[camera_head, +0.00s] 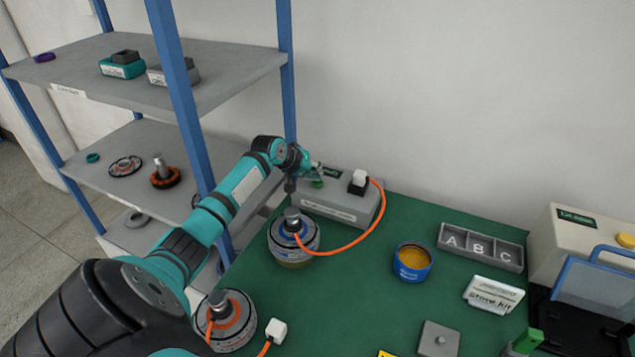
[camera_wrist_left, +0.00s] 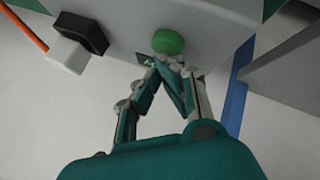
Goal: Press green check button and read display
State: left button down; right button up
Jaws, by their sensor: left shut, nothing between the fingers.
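The grey tester box (camera_head: 335,208) stands at the back left of the green bench. Its green button (camera_head: 317,184) is partly covered by my left gripper (camera_head: 316,176) in the head view. The round green button (camera_wrist_left: 168,41) shows clearly in the left wrist view. My left gripper (camera_wrist_left: 168,64) is shut and empty, its fingertips right at the button's edge; I cannot tell whether they touch it. The small dark display (camera_head: 332,173) is beside the button. In the wrist view the display (camera_wrist_left: 147,60) shows green marks, partly hidden by a finger. My right gripper is out of view.
A white plug (camera_head: 359,178) sits on the box, its orange cable running to a hub motor (camera_head: 293,238). Another motor (camera_head: 224,320) stands nearer. A blue tin (camera_head: 412,262) and ABC tray (camera_head: 480,247) are to the right. The blue-posted shelf (camera_head: 180,80) rises at left.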

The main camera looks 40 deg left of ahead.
pick_arm(q)
jog(key=shift+f, duration=0.55)
dwell(0.4)
jog(key=shift+r, duration=0.1)
jog(key=shift+r+p, duration=0.85)
jog(key=shift+p, duration=0.15)
notch_tip(320, 180, up, 5)
jog(key=p, duration=0.5)
jog(key=shift+r, duration=0.1)
dwell(0.5)
